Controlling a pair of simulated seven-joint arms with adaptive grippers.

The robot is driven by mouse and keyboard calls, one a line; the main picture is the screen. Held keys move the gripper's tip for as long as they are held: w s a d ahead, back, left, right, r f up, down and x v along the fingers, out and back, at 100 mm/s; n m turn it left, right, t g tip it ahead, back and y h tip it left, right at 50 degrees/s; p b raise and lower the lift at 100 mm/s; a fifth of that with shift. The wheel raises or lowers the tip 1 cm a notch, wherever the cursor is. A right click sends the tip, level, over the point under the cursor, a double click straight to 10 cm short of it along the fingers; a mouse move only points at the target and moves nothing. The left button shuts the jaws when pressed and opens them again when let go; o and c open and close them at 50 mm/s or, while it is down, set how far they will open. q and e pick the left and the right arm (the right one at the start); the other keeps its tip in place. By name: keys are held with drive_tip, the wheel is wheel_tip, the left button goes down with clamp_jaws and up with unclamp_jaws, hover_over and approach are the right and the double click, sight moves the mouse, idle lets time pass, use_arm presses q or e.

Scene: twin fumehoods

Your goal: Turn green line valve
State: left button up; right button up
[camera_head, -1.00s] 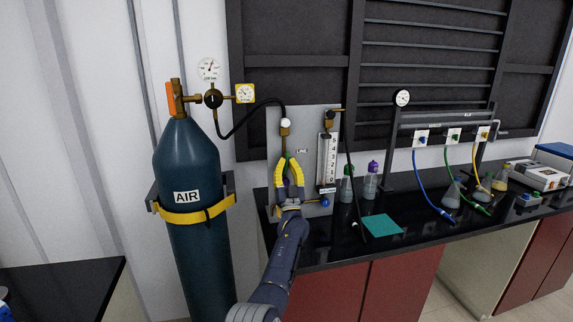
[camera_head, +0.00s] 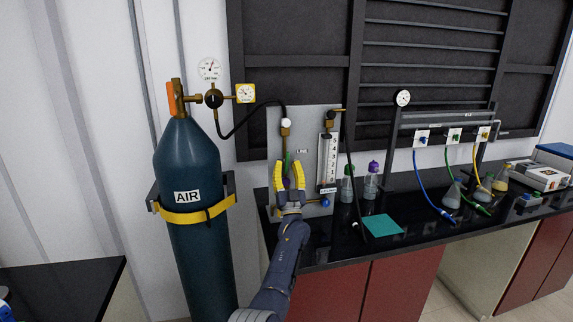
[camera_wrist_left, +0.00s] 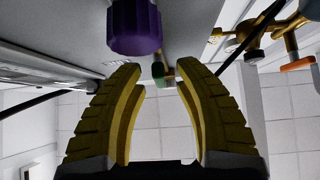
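The LINE panel (camera_head: 308,116) stands on the bench beside the gas cylinder. A small green part (camera_head: 288,158), perhaps the green line valve, shows at the tips of my left gripper (camera_head: 289,164). The gripper's yellow fingers are apart and point up in front of the panel. In the left wrist view a green piece (camera_wrist_left: 161,70) lies between the fingertips (camera_wrist_left: 158,68), and no grip on it shows. A purple knob (camera_wrist_left: 134,28) is at the top of that view. The fingers hide part of the panel. My right gripper is out of view.
The blue AIR cylinder (camera_head: 188,160) is strapped to the left. A flowmeter (camera_head: 327,160) and a blue knob (camera_head: 325,202) are right of the gripper. Bottles (camera_head: 347,186) and a teal mat (camera_head: 382,225) sit on the black bench.

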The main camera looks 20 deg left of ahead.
use_arm(q)
drive_tip(key=shift+v, duration=3.15)
